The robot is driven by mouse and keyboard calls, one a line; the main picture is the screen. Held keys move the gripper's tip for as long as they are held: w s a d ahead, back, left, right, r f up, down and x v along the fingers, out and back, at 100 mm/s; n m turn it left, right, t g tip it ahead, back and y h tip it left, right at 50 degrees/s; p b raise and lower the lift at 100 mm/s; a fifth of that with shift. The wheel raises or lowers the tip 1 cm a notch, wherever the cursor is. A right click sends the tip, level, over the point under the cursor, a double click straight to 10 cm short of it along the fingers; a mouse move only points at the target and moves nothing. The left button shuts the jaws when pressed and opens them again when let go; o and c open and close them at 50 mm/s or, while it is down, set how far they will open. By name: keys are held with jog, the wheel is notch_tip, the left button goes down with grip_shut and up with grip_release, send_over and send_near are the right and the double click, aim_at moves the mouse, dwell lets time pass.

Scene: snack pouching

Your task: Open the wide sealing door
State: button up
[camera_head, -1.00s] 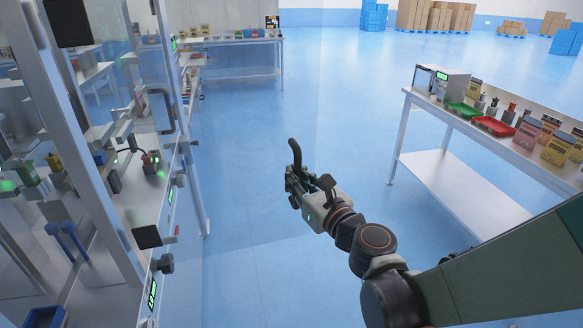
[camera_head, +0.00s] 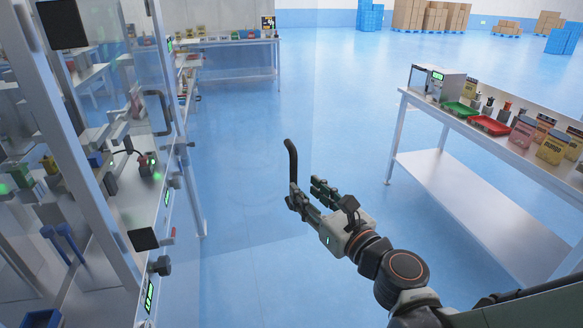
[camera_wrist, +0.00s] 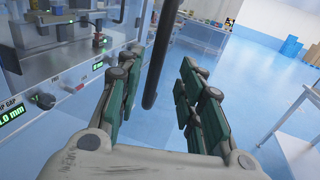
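A black curved door handle (camera_head: 292,160) stands out over the blue floor to the right of the machine. A faint clear panel (camera_head: 255,190), seemingly the wide door swung out from the machine, shows behind it; its edges are hard to make out. My gripper (camera_head: 309,190) is open at the handle's lower end, with its fingers spread. In the wrist view the handle (camera_wrist: 158,60) runs down between the two green-padded fingers, nearer the left one. Whether a finger touches it I cannot tell.
The machine's metal frame (camera_head: 84,150) stands at left, with another black handle (camera_head: 156,112) farther back on it. A white table (camera_head: 450,190) with a green tray (camera_head: 460,109) and a red tray (camera_head: 490,125) stands at right. The floor between is clear.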

jog(key=v, duration=0.5)
jog(key=shift+s, duration=0.15)
jog(key=s+f+n+g+h, duration=0.25)
jog(key=f+n+g, duration=0.3)
jog(key=n, duration=1.35)
jog(key=s+d+n+g+h, duration=0.3)
jog(key=s+d+n+h, duration=0.2)
jog(key=s+d+n, duration=0.3)
jog(key=d+n, duration=0.2)
jog(key=n, duration=0.1)
jog(key=shift+d+n+h, duration=0.2)
jog(key=shift+n+h, duration=0.1)
jog(key=shift+h, duration=0.05)
